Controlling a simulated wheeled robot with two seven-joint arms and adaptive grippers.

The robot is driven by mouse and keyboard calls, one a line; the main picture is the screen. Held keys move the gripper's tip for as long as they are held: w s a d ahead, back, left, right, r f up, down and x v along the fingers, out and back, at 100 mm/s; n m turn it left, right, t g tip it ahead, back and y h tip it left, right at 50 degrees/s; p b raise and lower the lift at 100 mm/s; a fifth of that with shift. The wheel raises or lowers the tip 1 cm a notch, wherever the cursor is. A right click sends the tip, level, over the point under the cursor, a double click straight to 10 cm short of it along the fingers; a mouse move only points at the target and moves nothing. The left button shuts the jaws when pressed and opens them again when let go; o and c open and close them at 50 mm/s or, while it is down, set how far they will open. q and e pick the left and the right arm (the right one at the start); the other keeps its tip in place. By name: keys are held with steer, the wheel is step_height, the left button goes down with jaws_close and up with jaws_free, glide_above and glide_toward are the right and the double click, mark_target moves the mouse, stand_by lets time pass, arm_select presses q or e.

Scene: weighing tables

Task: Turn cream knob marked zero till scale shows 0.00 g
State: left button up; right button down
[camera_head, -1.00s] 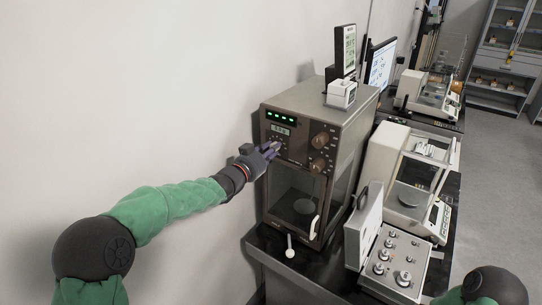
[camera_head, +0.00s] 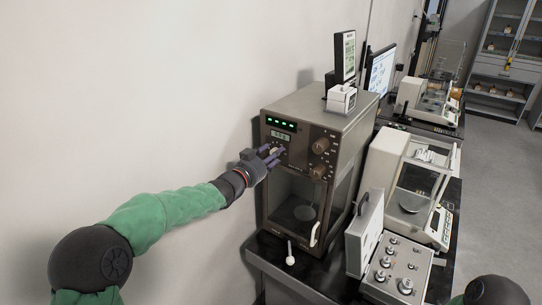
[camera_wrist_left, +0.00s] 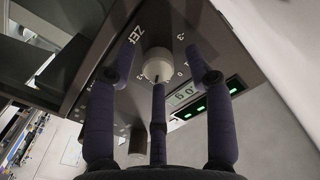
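The brown balance (camera_head: 330,125) stands on a black table with its control panel facing me. The cream knob (camera_wrist_left: 157,65) sits on that panel beside the printed letters "ZE", the rest of the word being covered. My left gripper (camera_wrist_left: 160,68) is open, its dark purple fingers spread around the knob; the middle finger's tip overlaps the knob's edge, and I cannot tell whether it touches. In the head view the left gripper (camera_head: 272,155) is at the panel's left side. The small display (camera_wrist_left: 185,95) is partly hidden by a finger, and its digits are not clearly readable.
Two brown knobs (camera_head: 320,146) are on the panel's right. A small white-knobbed lever (camera_head: 290,260) stands in front of the balance. A weight box (camera_head: 398,268) and a white balance (camera_head: 410,190) are at the right. The wall is close on the left.

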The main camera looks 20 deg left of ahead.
arm_select(q)
steer(key=v, duration=1.2)
stand_by(0.3)
steer(key=s+d+f+n+g+y, duration=0.1)
steer(key=s+d+f+n+g, duration=0.15)
steer(key=f, duration=0.85)
steer(key=s+d+f+n+g, duration=0.1)
steer(key=d+f+n+g, duration=0.15)
steer(key=f, duration=0.95)
steer(key=s+d+f+n+g+y, duration=0.1)
steer(key=s+d+f+n+g, duration=0.15)
steer(key=f, duration=0.85)
steer(key=s+d+f+n+g, duration=0.1)
steer(key=s+d+f+g, duration=0.2)
steer(key=s+f, duration=0.6)
steer(key=s+d+f+n+g, duration=0.2)
steer(key=s+d+f+g, duration=0.2)
steer(key=s+f, duration=0.6)
steer(key=s+g, duration=0.2)
steer(key=s, duration=0.4)
steer(key=shift+s+f, duration=0.15)
steer(key=shift+f, duration=0.1)
